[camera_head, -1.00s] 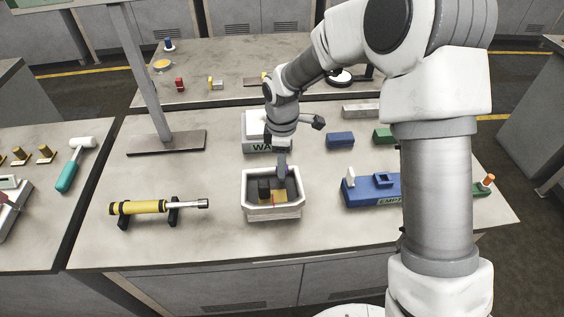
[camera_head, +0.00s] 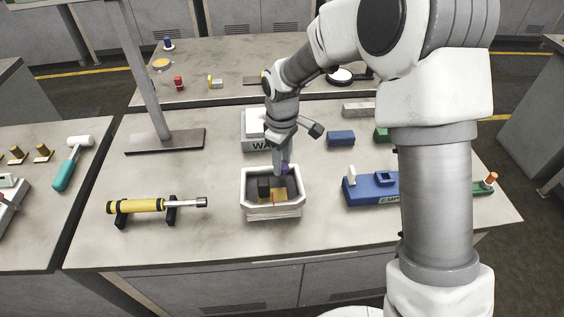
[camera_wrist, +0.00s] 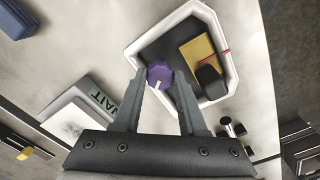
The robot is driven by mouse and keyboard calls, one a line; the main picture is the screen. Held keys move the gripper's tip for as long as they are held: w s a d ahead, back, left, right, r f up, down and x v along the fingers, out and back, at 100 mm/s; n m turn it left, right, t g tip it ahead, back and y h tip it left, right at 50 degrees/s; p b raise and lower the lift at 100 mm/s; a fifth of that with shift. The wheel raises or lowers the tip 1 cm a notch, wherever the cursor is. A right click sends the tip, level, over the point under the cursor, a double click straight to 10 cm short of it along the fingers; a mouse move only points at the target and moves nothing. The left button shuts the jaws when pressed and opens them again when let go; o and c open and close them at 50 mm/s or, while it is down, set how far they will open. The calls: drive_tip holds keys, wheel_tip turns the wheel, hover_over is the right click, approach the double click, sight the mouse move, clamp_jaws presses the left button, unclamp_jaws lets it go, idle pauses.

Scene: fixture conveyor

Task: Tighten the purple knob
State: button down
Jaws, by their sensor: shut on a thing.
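The purple knob (camera_wrist: 159,75) has a white mark on its face. It sits at the edge of the white bin's dark inside in the wrist view, and it also shows in the head view (camera_head: 285,169). My gripper (camera_wrist: 160,84) has a finger on either side of it and is shut on it. In the head view my gripper (camera_head: 281,168) reaches down into the back right of the white bin (camera_head: 272,212). The fingers partly hide the knob and what lies under it.
A black block (camera_head: 263,187) and a tan piece (camera_head: 278,196) lie in the bin. A yellow cylinder (camera_head: 142,206) on stands is at left and a blue fixture (camera_head: 370,188) at right. The bench front is clear.

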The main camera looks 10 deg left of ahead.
sight(283, 165)
drive_tip(key=shift+m+b, duration=0.4)
drive_tip(key=shift+m, duration=1.9)
drive_tip(key=shift+c, duration=2.3)
unclamp_jaws()
wheel_tip(283, 165, up, 18)
drive_tip(key=p, duration=0.1)
drive_tip(key=shift+f, duration=0.25)
drive_tip(key=shift+d, duration=0.1)
